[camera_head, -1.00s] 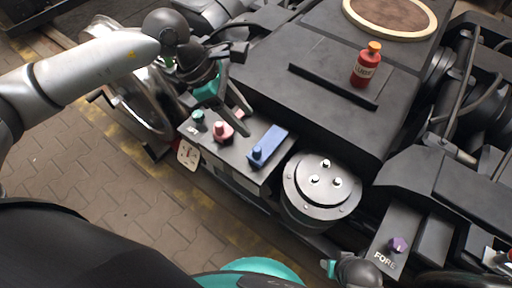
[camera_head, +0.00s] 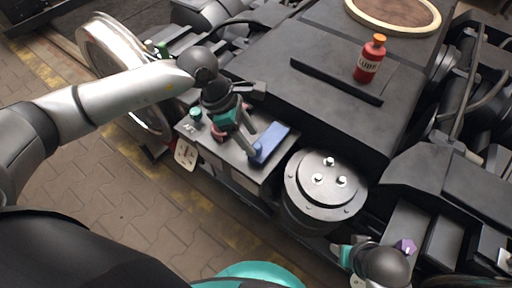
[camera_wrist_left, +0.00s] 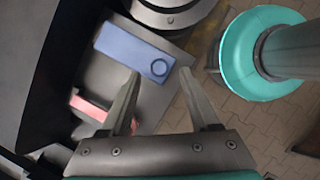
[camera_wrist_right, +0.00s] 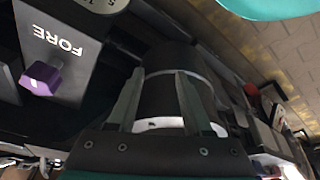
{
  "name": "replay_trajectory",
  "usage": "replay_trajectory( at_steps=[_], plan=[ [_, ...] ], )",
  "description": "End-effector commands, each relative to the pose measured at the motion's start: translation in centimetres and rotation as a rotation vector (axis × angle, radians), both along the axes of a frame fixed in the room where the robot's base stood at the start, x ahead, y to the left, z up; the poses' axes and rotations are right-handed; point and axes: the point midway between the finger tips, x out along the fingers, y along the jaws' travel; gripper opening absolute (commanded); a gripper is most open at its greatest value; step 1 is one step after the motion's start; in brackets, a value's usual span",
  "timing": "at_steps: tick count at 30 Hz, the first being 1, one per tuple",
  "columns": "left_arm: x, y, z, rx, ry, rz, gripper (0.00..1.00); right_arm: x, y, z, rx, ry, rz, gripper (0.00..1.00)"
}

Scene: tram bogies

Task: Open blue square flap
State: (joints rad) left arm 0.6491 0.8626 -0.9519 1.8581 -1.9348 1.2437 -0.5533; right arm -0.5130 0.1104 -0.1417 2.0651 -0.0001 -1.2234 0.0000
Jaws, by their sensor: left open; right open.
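The blue flap (camera_head: 272,139) is a flat rectangle with a small round knob at its near end, lying on a dark box top. It also shows in the left wrist view (camera_wrist_left: 128,46), with its knob as a ring at one end. My left gripper (camera_head: 257,122) is open above the flap. In the left wrist view its fingertips (camera_wrist_left: 160,73) are on either side of the knob, with nothing held; whether they touch it I cannot tell. My right gripper (camera_wrist_right: 160,72) is open and empty near the FORE panel, and shows only partly in the head view.
A round drum with bolts (camera_head: 325,181) stands close on the right. A red lube bottle (camera_head: 369,61) stands behind. A purple knob (camera_wrist_right: 41,78) is on the FORE panel.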

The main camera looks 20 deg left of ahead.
Motion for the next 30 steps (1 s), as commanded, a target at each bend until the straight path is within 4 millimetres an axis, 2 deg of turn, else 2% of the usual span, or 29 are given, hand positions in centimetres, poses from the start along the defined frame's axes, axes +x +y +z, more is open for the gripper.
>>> replay_trajectory(
  at_steps=[3,9,23,30],
  plan=[
    [0.1,-0.7,-1.7,0.0,0.001,0.0,0.62,0.3,0.0,1.1,0.002,-0.021,-0.001,0.5],
    [0.3,-1.3,-3.3,-0.001,-0.001,0.0,0.62,0.5,0.0,2.8,0.005,-0.043,-0.002,0.5],
    [0.4,-1.6,-3.9,0.0,0.0,0.0,0.62,0.5,0.0,3.7,0.006,-0.052,-0.002,0.5],
    [0.4,-1.6,-3.9,0.0,0.0,0.0,0.37,0.5,0.0,3.7,0.006,-0.052,-0.003,0.5]
  ],
)
